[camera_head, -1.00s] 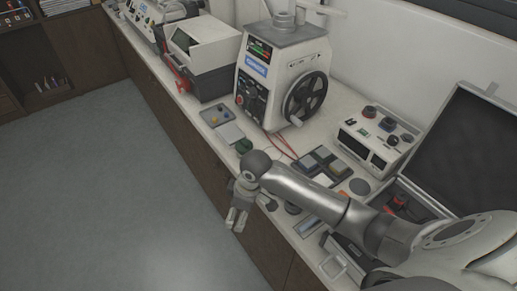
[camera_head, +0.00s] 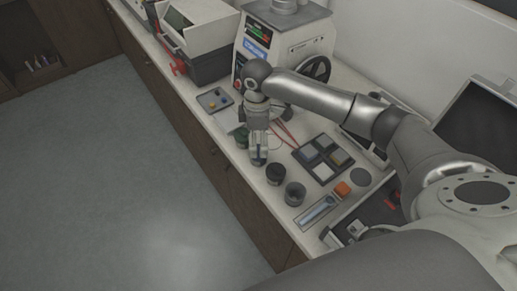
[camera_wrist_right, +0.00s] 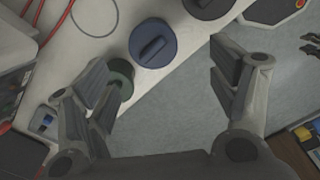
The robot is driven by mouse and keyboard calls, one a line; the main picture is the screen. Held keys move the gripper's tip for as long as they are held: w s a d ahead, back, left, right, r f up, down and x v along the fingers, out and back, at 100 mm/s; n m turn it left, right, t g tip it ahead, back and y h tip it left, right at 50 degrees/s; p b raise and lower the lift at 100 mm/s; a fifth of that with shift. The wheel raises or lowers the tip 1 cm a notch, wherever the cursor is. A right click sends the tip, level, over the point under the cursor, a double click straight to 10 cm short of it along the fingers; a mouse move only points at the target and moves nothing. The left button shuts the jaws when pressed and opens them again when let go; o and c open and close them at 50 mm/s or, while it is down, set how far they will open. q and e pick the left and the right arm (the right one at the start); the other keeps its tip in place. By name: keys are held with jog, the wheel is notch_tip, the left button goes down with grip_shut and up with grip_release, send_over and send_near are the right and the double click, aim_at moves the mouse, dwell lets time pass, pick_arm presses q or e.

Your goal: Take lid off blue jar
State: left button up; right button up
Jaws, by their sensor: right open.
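The blue jar (camera_wrist_right: 153,42) shows from above in the right wrist view, with a round dark blue lid and a raised bar handle. In the head view it is largely hidden by my right gripper (camera_head: 258,154). In the wrist view my right gripper (camera_wrist_right: 162,70) is open and empty, its fingers spread to either side below the lid in the picture. I cannot tell its height above the jar. A green jar (camera_head: 242,136) stands beside it; in the wrist view it (camera_wrist_right: 120,76) is partly behind the left-hand finger.
A black jar (camera_head: 275,173) and a grey jar (camera_head: 295,192) stand in the same row, close together near the bench edge. The press (camera_head: 285,45) stands further back. The floor is clear.

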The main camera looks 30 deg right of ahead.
aim_at(258, 149)
jog(key=f, duration=0.1)
jog(key=f+p, duration=0.1)
jog(key=f, duration=0.1)
jog(key=f+p, duration=0.1)
jog(key=f, duration=0.1)
jog(key=shift+w+d, duration=0.25)
jog(key=shift+w, duration=0.05)
jog(key=shift+f, duration=0.2)
pick_arm(q)
jog(key=shift+w+r, duration=0.3)
jog(key=shift+r, duration=0.2)
jog(key=shift+w+r, duration=0.3)
jog(key=shift+r, duration=0.2)
pick_arm(e)
jog(key=c, duration=0.8)
